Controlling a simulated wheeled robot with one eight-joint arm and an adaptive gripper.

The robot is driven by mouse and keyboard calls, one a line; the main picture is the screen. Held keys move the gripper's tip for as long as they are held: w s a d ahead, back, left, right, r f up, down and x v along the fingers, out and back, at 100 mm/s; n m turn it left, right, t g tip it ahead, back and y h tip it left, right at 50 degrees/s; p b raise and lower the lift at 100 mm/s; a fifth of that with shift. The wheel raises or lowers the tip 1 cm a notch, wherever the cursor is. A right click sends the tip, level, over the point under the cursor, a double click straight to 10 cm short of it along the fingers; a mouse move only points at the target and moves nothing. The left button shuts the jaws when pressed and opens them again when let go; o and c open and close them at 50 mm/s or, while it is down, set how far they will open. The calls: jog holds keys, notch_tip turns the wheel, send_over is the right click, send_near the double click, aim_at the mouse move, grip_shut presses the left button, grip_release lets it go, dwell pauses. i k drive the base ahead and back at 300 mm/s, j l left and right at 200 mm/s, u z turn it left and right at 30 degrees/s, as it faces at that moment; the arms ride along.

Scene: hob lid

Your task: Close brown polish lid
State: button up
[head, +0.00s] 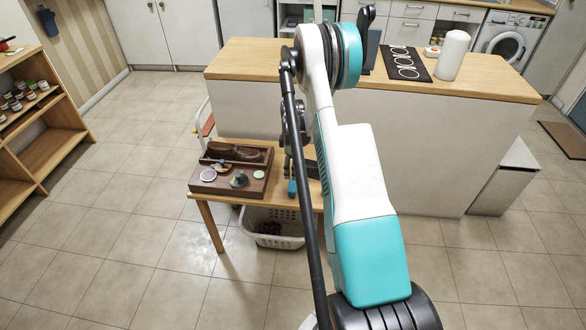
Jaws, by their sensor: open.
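A brown wooden shoe-care tray (229,191) sits on a small wooden table. Brown shoes (246,154) lie in its back part. In its front part are a pale round disc or tin (208,175), a small pale greenish round piece (259,174) and a dark item (239,180) that looks like an open tin with its lid tilted. I cannot tell which of these is the brown polish, nor clearly see its lid. My arm rises in front and bends down behind itself, right of the tray.
The small table (208,217) has a white basket (275,241) beneath it. Behind is a counter (486,88) with a dark hob mat (405,64) and a white cylinder (452,55). Shelves (55,152) with jars stand at left. The tiled floor left of the table is clear.

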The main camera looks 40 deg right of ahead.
aim_at(221, 167)
jog(key=i+j, duration=0.65)
jog(key=i, duration=0.3)
